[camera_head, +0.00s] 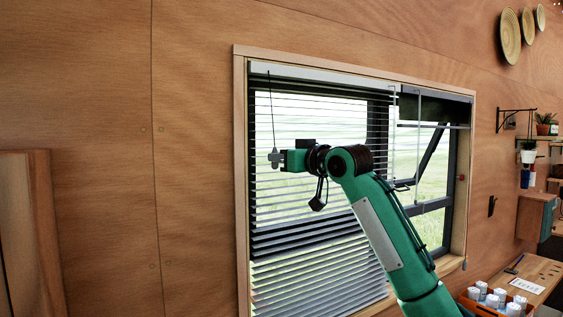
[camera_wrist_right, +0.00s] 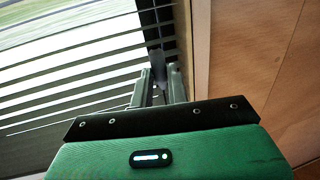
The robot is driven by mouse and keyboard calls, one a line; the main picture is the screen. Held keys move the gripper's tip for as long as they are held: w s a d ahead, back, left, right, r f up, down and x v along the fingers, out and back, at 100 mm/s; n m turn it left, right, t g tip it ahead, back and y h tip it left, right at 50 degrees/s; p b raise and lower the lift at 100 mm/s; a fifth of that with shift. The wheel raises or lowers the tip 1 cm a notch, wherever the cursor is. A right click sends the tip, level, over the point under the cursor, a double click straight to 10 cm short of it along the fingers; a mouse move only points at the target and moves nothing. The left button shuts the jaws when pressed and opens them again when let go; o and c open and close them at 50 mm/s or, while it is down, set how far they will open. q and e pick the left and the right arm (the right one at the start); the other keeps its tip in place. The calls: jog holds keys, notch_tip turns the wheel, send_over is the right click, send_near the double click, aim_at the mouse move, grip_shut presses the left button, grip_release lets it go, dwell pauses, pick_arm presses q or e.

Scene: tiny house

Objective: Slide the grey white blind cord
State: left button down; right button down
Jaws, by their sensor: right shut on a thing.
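The blind cord (camera_head: 271,112) hangs as a thin dark line from the top left of the window, in front of the slatted blind (camera_head: 300,215). My right gripper (camera_head: 279,158) is at its lower end and shut on it, at about mid-height of the window. A small grey piece shows at the fingertips; I cannot tell how much of it is cord handle and how much finger. In the right wrist view the two grey fingers (camera_wrist_right: 161,90) stand close together, with a dark narrow piece between them. My left gripper is not in view.
The wooden window frame (camera_head: 240,180) runs close to the left of the gripper. Bare wood wall (camera_head: 100,110) lies further left. A thin clear rod (camera_head: 392,135) hangs near the window's middle. A table (camera_head: 535,272) with an orange crate (camera_head: 478,308) stands at lower right.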

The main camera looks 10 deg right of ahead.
jog(key=shift+r, duration=0.35)
jog(key=c, duration=1.5)
grip_release()
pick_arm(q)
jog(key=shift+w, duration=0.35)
pick_arm(e)
jog(key=shift+o, duration=0.7)
jog(key=shift+w+f, duration=0.1)
